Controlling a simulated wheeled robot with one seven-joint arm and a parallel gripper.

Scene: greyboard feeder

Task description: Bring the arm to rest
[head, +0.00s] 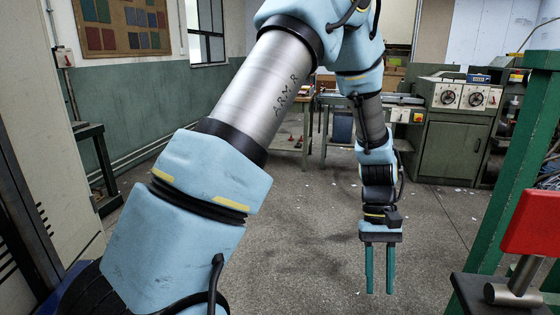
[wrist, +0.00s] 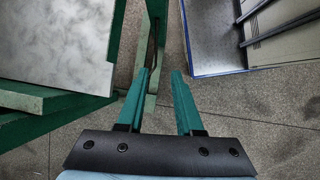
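My gripper (head: 379,288) hangs at the end of my blue arm, right of centre in the head view, fingers pointing down over bare floor. Its two green fingers are parallel and apart, with nothing between them. In the wrist view the fingers of my gripper (wrist: 160,73) are also apart and empty. The arm reaches up from the lower left, bends at the top of the picture and comes down to the gripper. The gripper touches nothing that I can see.
A green post (head: 515,165) and a red block (head: 532,222) stand at the right. A green machine cabinet (head: 450,148) is at the back right. The wrist view shows a marbled grey panel (wrist: 55,40) at left and a blue-edged tray (wrist: 188,45) at upper right. The middle floor is clear.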

